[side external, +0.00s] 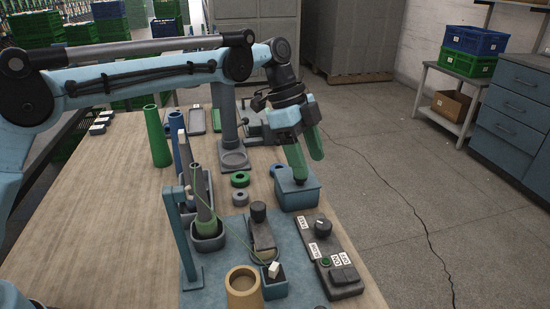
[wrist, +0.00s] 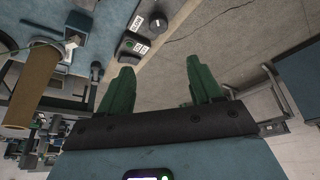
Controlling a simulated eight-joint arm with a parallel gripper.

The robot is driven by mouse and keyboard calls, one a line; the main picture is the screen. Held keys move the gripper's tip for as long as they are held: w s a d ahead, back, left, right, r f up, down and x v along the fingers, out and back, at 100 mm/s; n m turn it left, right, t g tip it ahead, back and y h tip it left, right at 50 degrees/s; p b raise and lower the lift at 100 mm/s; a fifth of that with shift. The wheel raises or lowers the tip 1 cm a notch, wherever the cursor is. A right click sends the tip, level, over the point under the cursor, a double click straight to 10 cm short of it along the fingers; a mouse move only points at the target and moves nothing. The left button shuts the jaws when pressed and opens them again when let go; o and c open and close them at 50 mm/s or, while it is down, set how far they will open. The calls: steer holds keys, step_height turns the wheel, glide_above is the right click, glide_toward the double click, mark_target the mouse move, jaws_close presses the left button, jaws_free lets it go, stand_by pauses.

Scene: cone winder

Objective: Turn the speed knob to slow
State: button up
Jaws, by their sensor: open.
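The speed knob is a round black knob (side external: 323,226) with a small white mark, on a dark control panel (side external: 341,243) at the right front of the table. The knob also shows near the top of the wrist view (wrist: 158,22). My gripper (side external: 306,158) has two green fingers, spread apart and empty. In the side view it is above and behind the panel, over a blue box. In the wrist view the fingers (wrist: 161,82) are below the knob in the picture, apart from it.
The blue box (side external: 298,195) stands just behind the panel. A green button (side external: 326,262) and dark switches share the panel's front end. A winder post (side external: 182,235), a tan cup (side external: 243,291) and a dark lever unit (side external: 261,231) stand left. Open floor lies right.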

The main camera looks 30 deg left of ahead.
mark_target(323, 224)
steer(key=x, duration=0.5)
steer(key=a+x, duration=0.1)
steer(key=x, duration=0.9)
steer(key=shift+a+f, duration=0.2)
steer(key=shift+f, duration=0.15)
steer(key=c, duration=1)
steer(key=shift+c, duration=0.2)
